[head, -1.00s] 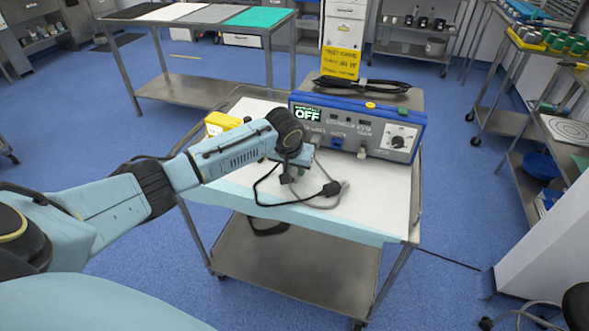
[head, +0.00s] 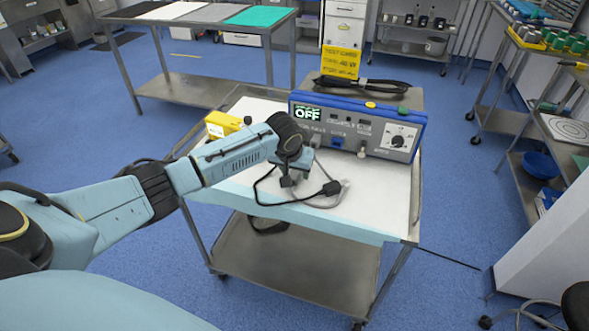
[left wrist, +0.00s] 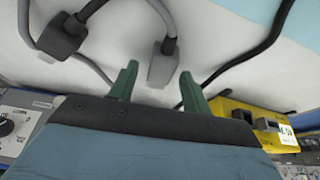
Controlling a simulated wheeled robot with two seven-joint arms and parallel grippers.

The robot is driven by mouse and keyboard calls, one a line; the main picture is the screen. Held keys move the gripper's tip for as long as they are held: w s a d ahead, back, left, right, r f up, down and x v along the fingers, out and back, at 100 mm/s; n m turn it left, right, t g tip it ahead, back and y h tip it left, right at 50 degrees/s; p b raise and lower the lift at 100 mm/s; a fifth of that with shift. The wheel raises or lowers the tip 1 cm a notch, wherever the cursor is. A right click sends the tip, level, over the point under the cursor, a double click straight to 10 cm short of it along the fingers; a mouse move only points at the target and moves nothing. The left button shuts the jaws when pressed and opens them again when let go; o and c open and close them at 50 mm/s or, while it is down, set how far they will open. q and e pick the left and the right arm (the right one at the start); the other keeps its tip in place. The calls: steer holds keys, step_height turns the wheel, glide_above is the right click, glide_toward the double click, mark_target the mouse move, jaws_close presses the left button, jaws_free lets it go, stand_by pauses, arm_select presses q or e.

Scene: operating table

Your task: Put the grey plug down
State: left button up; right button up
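The grey plug (left wrist: 163,66) lies on the white top of the cart, on a grey cable, and shows in the left wrist view between and just beyond my green fingertips. My left gripper (left wrist: 158,86) is open, with a gap on both sides of the plug. In the head view my left gripper (head: 288,181) is low over the cart top and hides the grey plug. A darker plug (head: 330,188) on a black cable lies to its right; it also shows at the left of the left wrist view (left wrist: 62,38).
A blue-framed device (head: 355,128) reading OFF stands at the back of the cart. A yellow box (head: 222,124) is at the back left, close to my left arm. The cart's white front right area (head: 380,205) is clear. Loose cables lie around the gripper.

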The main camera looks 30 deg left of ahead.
steer(key=shift+s, duration=0.1)
arm_select(q)
steer(key=shift+r, duration=0.55)
steer(key=p+v, duration=0.2)
steer(key=v, duration=1)
steer(key=shift+p, duration=0.4)
arm_select(e)
steer(key=a+r, duration=0.2)
steer(key=a, duration=0.1)
steer(key=shift+s+r, duration=0.15)
steer(key=shift+r, duration=0.2)
steer(key=shift+s+d, duration=0.1)
steer(key=shift+d, duration=0.1)
